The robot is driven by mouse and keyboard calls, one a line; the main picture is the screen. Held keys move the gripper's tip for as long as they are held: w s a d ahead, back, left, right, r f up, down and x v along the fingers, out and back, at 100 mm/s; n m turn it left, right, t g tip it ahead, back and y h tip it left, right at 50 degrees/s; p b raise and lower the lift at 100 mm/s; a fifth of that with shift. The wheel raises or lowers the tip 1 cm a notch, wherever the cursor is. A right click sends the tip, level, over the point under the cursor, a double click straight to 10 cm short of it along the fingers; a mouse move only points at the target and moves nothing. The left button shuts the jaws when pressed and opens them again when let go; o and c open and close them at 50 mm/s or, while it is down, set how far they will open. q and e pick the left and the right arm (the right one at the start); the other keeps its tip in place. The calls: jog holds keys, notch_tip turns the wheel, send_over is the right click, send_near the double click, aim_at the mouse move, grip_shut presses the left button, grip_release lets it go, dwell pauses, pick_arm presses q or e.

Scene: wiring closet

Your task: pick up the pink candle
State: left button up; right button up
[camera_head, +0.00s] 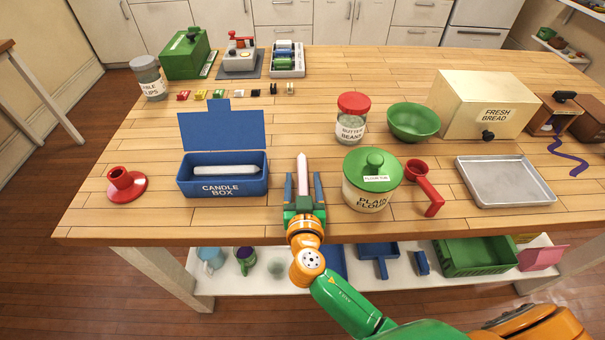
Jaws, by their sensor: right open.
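The pale pink candle (302,168) is on the wooden table near its front edge, its narrow end pointing up the picture. My right gripper (303,176) is at the candle with its two blue fingers spread, one on each side. Gaps show between the candle and both fingers. The candle's near end is partly hidden by the gripper; whether it touches the palm I cannot tell. My left gripper is not in view.
Left of the candle is an open blue candle box (222,188) with a white candle (224,170) inside. A red candle holder (127,184) stands far left. Behind the candle the table is clear.

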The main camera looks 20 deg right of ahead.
grip_shut()
jog(key=shift+r, duration=0.15)
